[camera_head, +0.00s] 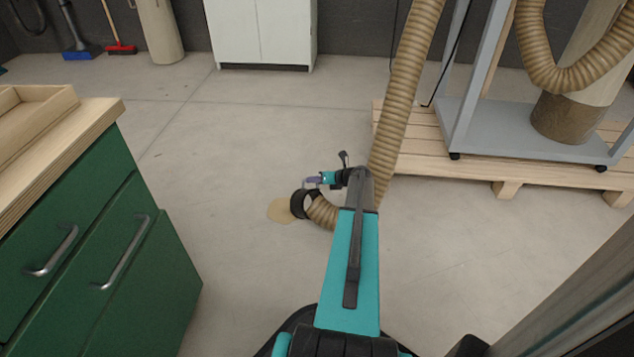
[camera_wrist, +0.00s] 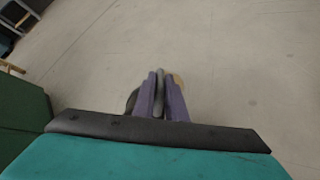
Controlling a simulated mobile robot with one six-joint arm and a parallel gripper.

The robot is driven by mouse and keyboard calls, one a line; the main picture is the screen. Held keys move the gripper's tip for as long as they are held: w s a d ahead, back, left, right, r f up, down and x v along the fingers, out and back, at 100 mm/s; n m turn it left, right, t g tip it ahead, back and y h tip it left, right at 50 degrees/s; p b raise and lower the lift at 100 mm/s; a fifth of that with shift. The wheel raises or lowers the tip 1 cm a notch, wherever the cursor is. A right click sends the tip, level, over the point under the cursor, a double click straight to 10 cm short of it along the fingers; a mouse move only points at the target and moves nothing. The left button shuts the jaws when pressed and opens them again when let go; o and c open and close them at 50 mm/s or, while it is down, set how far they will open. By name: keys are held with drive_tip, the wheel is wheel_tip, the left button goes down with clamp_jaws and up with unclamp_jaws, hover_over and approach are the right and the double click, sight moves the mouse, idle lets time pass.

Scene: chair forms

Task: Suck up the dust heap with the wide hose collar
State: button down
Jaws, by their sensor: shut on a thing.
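The dust heap (camera_head: 281,210) is a flat tan patch on the concrete floor in the head view. The wide hose collar (camera_head: 297,205) is a black ring on the end of the ribbed beige hose (camera_head: 322,212), at the heap's right edge. My gripper (camera_head: 311,182) is just above the collar. In the wrist view my gripper's purple fingers (camera_wrist: 162,98) are shut on a narrow grey part of the collar (camera_wrist: 159,92). The dark collar body shows beside the left finger. A bit of the dust heap (camera_wrist: 179,80) shows beyond the right finger; the rest is hidden.
A green drawer cabinet (camera_head: 130,270) with a wooden top stands at left. At right, a wooden pallet (camera_head: 430,161) carries a grey machine frame (camera_head: 490,128). The hose rises behind my arm. A white cabinet (camera_head: 262,30) stands at the back; the floor between is clear.

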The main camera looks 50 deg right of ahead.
drive_tip(key=shift+w+f+b, duration=0.6)
drive_tip(key=shift+f, duration=0.15)
drive_tip(key=shift+w+p, duration=0.15)
drive_tip(key=shift+p, duration=0.15)
drive_tip(key=shift+w+f+p, duration=0.5)
drive_tip(key=shift+w+f, duration=0.55)
drive_tip(key=shift+f, duration=0.2)
idle(0.4)
drive_tip(key=shift+r+p, duration=4.95)
drive_tip(key=shift+r, duration=0.05)
